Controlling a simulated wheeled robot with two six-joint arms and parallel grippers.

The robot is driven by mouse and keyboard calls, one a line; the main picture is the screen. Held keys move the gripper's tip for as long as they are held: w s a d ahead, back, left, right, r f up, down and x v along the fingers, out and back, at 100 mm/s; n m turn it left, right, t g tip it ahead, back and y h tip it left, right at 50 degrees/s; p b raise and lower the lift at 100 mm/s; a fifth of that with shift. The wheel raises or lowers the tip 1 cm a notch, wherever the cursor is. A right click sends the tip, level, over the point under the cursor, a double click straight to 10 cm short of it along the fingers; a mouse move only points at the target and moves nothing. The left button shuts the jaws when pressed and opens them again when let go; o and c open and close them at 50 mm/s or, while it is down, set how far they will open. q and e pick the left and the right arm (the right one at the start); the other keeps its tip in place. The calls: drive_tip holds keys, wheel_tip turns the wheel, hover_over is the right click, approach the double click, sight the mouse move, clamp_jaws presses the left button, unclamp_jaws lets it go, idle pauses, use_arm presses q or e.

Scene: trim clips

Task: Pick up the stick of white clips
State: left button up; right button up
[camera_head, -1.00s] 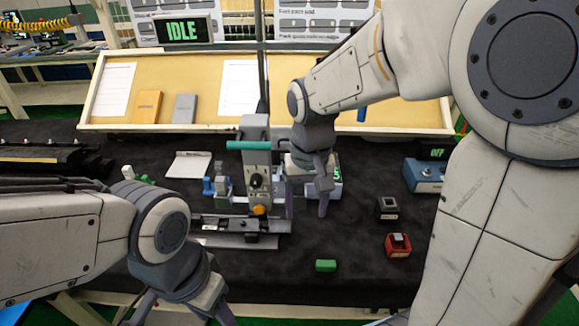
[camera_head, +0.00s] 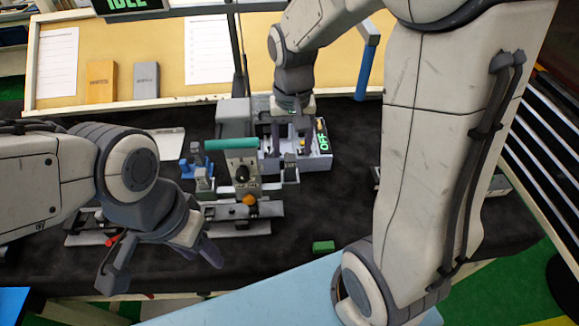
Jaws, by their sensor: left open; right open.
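I cannot make out a stick of white clips; my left arm covers part of the left side of the table. My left gripper (camera_head: 160,264) is open over the front left of the dark table (camera_head: 300,215), with its two fingers spread wide and nothing visible between them. My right gripper (camera_head: 290,138) is open, pointing down over a light grey box (camera_head: 318,160) with a green display. Whether its fingers touch anything in the box is too small to tell.
A grey press-like fixture (camera_head: 241,172) with a teal handle stands mid-table on metal rails. Blue clamps (camera_head: 187,168) stand to its left. A green block (camera_head: 323,246) lies near the front edge. A tan board (camera_head: 120,60) leans at the back.

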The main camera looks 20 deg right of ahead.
sight(290, 167)
drive_tip(key=shift+w+a+f, duration=0.1)
drive_tip(key=shift+a+f, duration=0.05)
drive_tip(key=shift+f, duration=0.3)
drive_tip(key=shift+w+a+f, duration=0.1)
drive_tip(key=shift+f, duration=0.35)
wheel_tip(290, 167, down, 5)
drive_tip(key=shift+s+r+p, duration=0.1)
drive_tip(key=shift+p, duration=0.9)
drive_tip(key=shift+f, duration=0.3)
clamp_jaws()
